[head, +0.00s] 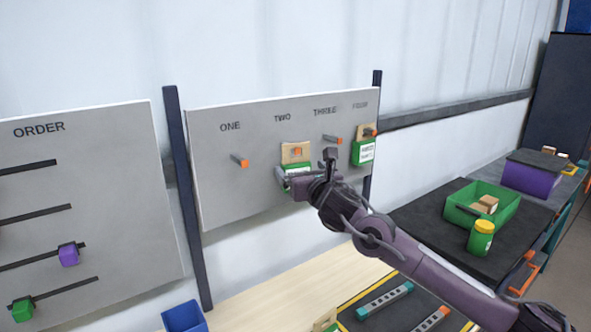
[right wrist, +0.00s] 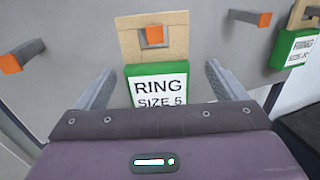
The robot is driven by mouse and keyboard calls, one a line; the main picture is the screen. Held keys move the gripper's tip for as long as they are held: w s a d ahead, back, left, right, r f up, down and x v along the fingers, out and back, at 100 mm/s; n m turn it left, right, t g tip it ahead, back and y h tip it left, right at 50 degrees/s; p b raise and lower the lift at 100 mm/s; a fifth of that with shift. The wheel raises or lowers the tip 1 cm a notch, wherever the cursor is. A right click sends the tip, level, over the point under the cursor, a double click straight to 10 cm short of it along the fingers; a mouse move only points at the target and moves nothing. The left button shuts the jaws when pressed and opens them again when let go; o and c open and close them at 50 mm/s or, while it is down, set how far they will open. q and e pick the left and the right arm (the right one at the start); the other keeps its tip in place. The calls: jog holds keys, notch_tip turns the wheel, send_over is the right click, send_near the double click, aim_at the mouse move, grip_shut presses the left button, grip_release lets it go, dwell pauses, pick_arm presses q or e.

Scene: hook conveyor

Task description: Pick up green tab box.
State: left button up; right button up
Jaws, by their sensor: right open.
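A green box with a tan hang tab and a white "RING SIZE 5" label hangs on the orange-tipped peg under TWO; it shows in the head view (head: 296,153) and the right wrist view (right wrist: 186,70). My right gripper (right wrist: 158,78) is open, with one finger on each side of this box and gaps visible beside it. In the head view my right gripper (head: 290,180) partly covers the box's lower part. A similar green box (head: 363,153) hangs under FOUR, and it shows at the right edge of the wrist view (right wrist: 293,50). My left gripper is not in view.
The pegs under ONE (head: 240,161) and THREE (head: 332,139) are empty and stick out from the board. An ORDER board (head: 85,190) stands at left. A green tray (head: 470,190) and a yellow-lidded jar (head: 481,238) stand on the dark table at right.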

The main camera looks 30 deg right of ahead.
aim_at(298, 169)
jog(key=w+p, duration=0.2)
jog(key=w, duration=0.1)
jog(key=shift+r, duration=0.1)
jog(key=shift+w+d+f, duration=0.1)
jog(key=shift+w+f, duration=0.1)
jog(key=shift+w, duration=0.3)
jog(key=shift+w+f, duration=0.15)
jog(key=shift+w, duration=0.35)
jog(key=c, duration=0.7)
jog(key=shift+s, duration=0.1)
jog(key=c, duration=0.5)
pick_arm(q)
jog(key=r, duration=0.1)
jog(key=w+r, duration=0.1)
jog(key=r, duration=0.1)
pick_arm(e)
jog(key=shift+o, duration=0.2)
jog(key=shift+r, duration=0.1)
